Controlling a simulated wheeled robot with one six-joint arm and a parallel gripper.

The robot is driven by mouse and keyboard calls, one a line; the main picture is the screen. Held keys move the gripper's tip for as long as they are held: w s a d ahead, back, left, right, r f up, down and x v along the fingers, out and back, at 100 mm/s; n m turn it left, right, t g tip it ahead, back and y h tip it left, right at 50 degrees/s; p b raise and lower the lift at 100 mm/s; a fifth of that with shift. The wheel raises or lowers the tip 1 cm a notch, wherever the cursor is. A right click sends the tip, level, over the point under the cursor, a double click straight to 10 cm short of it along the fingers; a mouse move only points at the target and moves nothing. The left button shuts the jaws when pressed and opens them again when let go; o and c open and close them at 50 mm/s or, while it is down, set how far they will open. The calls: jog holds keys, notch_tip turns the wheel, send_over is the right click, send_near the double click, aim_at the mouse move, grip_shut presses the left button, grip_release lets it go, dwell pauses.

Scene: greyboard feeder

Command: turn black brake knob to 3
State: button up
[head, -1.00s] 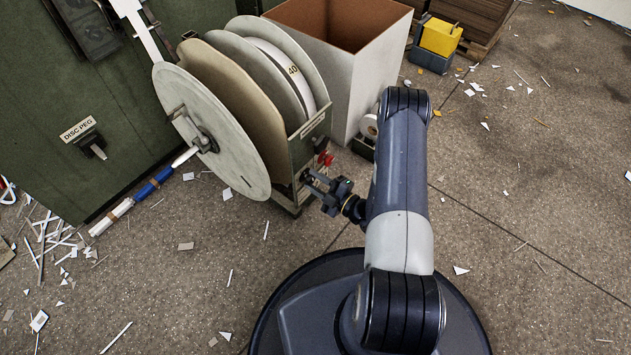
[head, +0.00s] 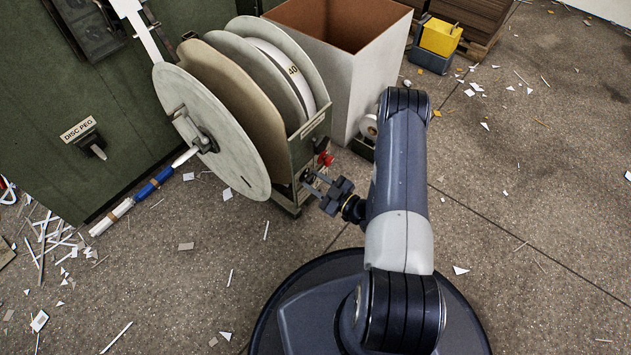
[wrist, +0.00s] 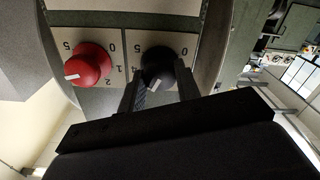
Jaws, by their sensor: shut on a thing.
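The black brake knob (wrist: 158,64) is on the dial panel in the wrist view, between the two fingers of my gripper (wrist: 157,82). The fingers are shut on it. Its white pointer mark faces down in the picture, slightly left. On its dial 0, 5 and 4 show; the digits below are hidden by the fingers. The red knob (wrist: 88,64) is beside it on the left, apart from my gripper, with its mark towards lower left. In the head view my gripper (head: 309,180) is at the reel stand's front, below the red knob (head: 326,159).
The large reel (head: 215,135) stands left of my gripper. A white open box (head: 330,60) is behind the stand. A green cabinet (head: 50,150) fills the left. The floor on the right is mostly clear, with scattered paper scraps.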

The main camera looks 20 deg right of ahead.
dwell(0.4)
jog(key=o, duration=1)
jog(key=shift+c, duration=0.2)
